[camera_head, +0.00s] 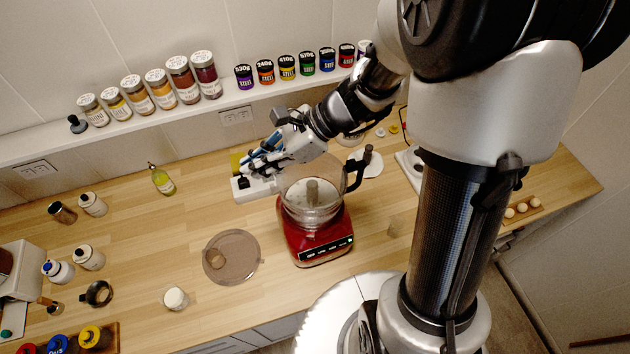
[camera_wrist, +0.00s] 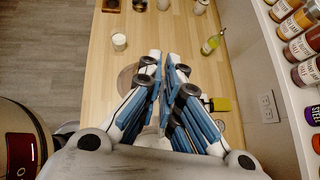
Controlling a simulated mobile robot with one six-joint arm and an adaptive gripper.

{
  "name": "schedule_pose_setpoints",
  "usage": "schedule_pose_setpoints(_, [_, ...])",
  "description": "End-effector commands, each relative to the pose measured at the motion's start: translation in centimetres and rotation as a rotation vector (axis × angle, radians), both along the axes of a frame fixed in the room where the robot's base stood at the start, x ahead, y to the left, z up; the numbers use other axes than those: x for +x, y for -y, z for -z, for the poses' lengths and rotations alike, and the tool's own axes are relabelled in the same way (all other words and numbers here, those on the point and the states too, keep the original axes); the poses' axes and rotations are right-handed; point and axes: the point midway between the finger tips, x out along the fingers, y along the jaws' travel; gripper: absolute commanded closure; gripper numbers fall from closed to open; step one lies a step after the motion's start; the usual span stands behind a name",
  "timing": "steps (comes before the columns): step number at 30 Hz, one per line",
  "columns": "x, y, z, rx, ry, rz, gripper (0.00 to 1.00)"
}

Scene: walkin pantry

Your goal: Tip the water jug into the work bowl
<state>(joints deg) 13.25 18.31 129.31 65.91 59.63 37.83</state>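The work bowl (camera_head: 298,212) is clear with a dark handle and a centre post. It sits upright on the red food processor (camera_head: 318,246). My gripper (camera_head: 247,165) is just behind and left of the bowl, above the counter, its blue-padded fingers pointing left. In the wrist view my gripper's fingertips (camera_wrist: 164,58) are close together with a narrow gap. I see no clear object between them, and cannot tell whether they grip something transparent. I cannot identify the water jug with certainty in either view; my arm hides part of the counter behind the bowl.
A clear round lid (camera_head: 244,262) lies left of the processor. A white cup (camera_head: 175,298) stands near the front edge. A green-yellow bottle (camera_head: 163,181) stands at the back left. Jars line the shelf (camera_head: 140,124) along the wall. Bare counter lies between the bottle and lid.

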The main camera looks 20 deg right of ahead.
Motion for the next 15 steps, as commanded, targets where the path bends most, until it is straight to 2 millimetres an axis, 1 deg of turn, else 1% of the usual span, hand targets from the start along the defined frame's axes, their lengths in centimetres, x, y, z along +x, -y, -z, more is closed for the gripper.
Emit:
schedule_pose_setpoints(1, [-0.1, -0.5, -0.2, -0.043, -0.009, -0.007, 1.00])
schedule_pose_setpoints(5, [0.1, -1.2, 0.8, -0.156, -0.029, -0.007, 1.00])
schedule_pose_setpoints(15, [0.4, -2.6, 0.7, -0.322, -0.062, -0.006, 1.00])
